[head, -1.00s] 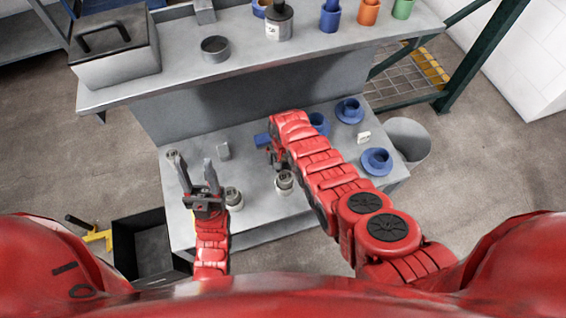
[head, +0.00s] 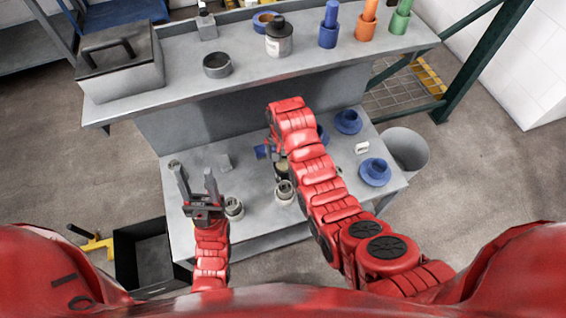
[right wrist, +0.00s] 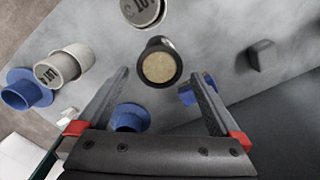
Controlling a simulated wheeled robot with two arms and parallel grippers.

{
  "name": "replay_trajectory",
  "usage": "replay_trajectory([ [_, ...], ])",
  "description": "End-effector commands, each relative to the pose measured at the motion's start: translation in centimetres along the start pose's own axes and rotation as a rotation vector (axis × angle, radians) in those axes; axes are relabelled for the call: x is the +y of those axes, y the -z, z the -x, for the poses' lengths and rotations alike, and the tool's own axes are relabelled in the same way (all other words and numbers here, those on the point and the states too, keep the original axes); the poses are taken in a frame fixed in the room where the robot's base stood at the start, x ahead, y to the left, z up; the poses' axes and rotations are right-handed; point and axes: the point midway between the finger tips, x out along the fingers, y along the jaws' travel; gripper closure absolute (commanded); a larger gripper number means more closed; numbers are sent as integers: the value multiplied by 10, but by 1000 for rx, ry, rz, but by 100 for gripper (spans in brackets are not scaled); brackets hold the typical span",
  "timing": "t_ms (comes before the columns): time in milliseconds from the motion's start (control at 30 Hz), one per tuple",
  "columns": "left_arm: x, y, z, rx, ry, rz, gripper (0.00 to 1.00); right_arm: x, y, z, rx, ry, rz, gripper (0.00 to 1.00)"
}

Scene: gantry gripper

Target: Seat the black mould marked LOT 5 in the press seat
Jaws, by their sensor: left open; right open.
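A dark round piece with a tan top (right wrist: 159,66) stands between the fingers of my right gripper (right wrist: 165,76) in the right wrist view, not gripped. In the head view it shows partly behind my right arm (head: 281,169). No LOT 5 mark is readable on it. My right gripper is open and mostly hidden by its own arm in the head view. Grey moulds marked LOT stand nearby, one at the top (right wrist: 145,10) and one at the left (right wrist: 66,64) of the wrist view; their numbers are unclear. My left gripper (head: 194,178) is open and empty over the bench's left side. I cannot make out the press seat.
Blue flanged parts (head: 374,171) stand at the bench's right. A grey mould (head: 233,208) stands beside my left gripper. A grey block (head: 224,162) is further back. The upper shelf (head: 180,75) overhangs behind, carrying a lidded box (head: 122,70) and several cups.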

Motion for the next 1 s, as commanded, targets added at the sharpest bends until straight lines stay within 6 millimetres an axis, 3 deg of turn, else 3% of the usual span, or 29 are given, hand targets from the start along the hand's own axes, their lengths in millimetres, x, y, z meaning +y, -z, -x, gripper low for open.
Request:
replay_trajectory([
  [167, 0, 0, 0, 0, 0, 0, 50, 0, -1, 8, -2, -1, 0, 0],
  [367, 0, 0, 0, 0, 0, 0, 50, -1, 6, 5, 30, 22, 3, 0],
  [467, 0, 0, 0, 0, 0, 0, 50, -6, 27, -6, 130, 89, 13, 0],
  [633, 0, 0, 0, 0, 0, 0, 50, -15, 94, -6, 499, 290, 49, 0],
  [733, 0, 0, 0, 0, 0, 0, 50, -11, 127, 18, 767, 399, 75, 0],
  [833, 0, 0, 0, 0, 0, 0, 50, 2, 145, 55, 1044, 483, 100, 0],
  [933, 0, 0, 0, 0, 0, 0, 50, 24, 145, 103, 1326, 541, 123, 0],
  [1000, 0, 0, 0, 0, 0, 0, 50, 44, 132, 139, 1529, 570, 138, 0],
])
